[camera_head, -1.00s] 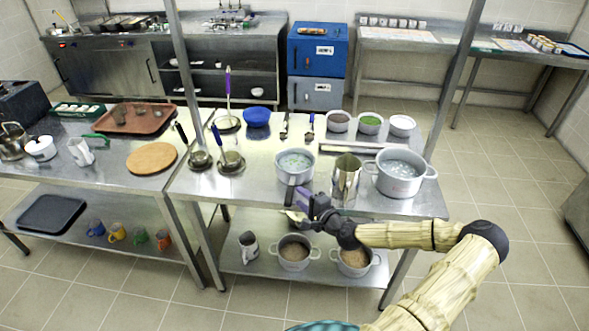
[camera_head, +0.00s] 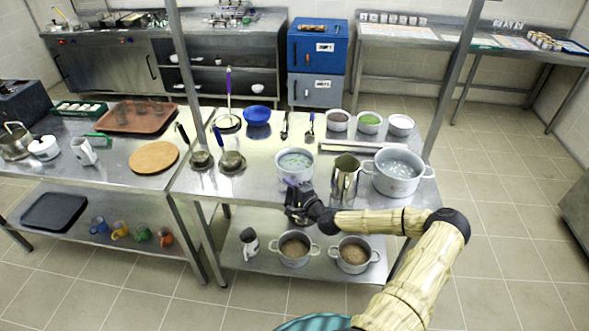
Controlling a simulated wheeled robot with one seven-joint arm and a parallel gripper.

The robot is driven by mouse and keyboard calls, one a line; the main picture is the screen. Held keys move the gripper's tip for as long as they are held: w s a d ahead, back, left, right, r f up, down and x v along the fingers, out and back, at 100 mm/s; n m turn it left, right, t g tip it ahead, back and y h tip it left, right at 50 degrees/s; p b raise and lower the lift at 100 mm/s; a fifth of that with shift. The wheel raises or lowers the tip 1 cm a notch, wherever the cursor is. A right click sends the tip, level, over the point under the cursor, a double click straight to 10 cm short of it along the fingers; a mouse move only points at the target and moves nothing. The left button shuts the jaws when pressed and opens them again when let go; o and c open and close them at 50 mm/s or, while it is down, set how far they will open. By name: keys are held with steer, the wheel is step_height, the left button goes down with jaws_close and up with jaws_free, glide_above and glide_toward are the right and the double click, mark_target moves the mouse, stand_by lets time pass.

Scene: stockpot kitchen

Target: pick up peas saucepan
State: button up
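A light metal saucepan (camera_head: 295,174) with pale green contents stands upright at the front edge of the middle steel table (camera_head: 250,188); I take it to be the peas saucepan. My gripper (camera_head: 297,192) is just in front of and below the saucepan, at the table's front edge. It overlaps the lower front of the pan in the picture, and I cannot tell whether it touches the pan or its handle. The fingertips are dark and small, so their opening is unclear.
A tall metal jug (camera_head: 346,180) stands close right of the saucepan, with a large pot (camera_head: 397,178) beyond it. A small bowl (camera_head: 370,123) with green contents is behind. Two pots (camera_head: 294,258) (camera_head: 354,263) stand on the lower shelf.

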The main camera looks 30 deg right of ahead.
stand_by(0.4)
jaws_close()
stand_by(1.2)
steer(key=shift+r, duration=0.1)
